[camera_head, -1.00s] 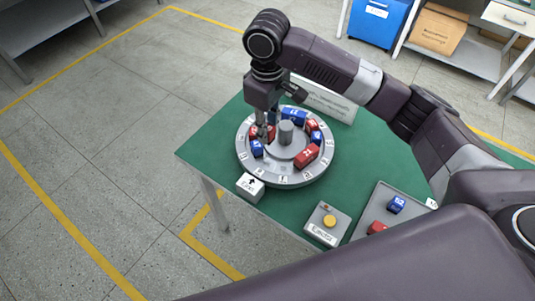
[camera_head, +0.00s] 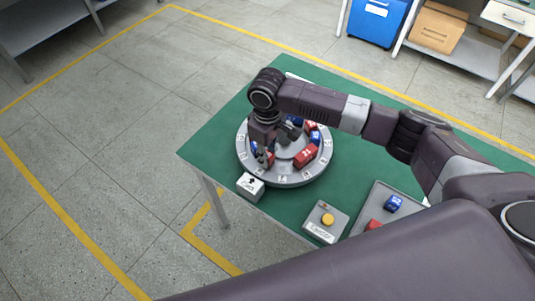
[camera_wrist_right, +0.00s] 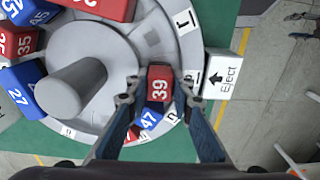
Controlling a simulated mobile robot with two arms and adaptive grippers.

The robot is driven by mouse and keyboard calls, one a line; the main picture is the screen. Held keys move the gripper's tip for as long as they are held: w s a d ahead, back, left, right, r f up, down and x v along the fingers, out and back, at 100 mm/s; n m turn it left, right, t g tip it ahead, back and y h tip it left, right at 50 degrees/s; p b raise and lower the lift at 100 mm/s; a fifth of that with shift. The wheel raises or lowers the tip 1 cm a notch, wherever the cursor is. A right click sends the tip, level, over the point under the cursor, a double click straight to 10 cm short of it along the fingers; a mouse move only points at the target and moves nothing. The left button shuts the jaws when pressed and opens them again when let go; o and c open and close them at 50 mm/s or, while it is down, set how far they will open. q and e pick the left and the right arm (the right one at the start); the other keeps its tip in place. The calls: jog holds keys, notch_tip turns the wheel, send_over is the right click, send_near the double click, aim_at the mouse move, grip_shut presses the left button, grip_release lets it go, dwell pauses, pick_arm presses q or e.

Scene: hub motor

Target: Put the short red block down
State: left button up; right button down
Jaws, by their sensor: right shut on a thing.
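The short red block numbered 39 (camera_wrist_right: 158,84) sits between the two fingertips of my right gripper (camera_wrist_right: 158,90) in the right wrist view. My right gripper is shut on it. In the head view my right gripper (camera_head: 266,158) reaches down over the left front part of the round grey hub (camera_head: 285,180), and the wrist hides part of it. In the wrist view the block is over the ring's slot area, near the rim by the Eject label. I cannot tell whether it touches the ring. My left gripper is not in view.
Longer red (camera_wrist_right: 103,8) and blue blocks (camera_wrist_right: 22,88) stand around the hub's grey centre post (camera_wrist_right: 72,88). A blue block 47 (camera_wrist_right: 148,119) is close to the gripper. A white Eject box (camera_head: 250,186), a yellow-button box (camera_head: 326,222) and a grey tray (camera_head: 376,195) stand on the green table.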

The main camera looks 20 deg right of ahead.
jog(key=c, duration=1.7)
grip_release()
jog(key=shift+f, duration=0.1)
jog(key=shift+r+b, duration=1.2)
jog(key=shift+r, duration=5)
jog(key=shift+f, duration=0.1)
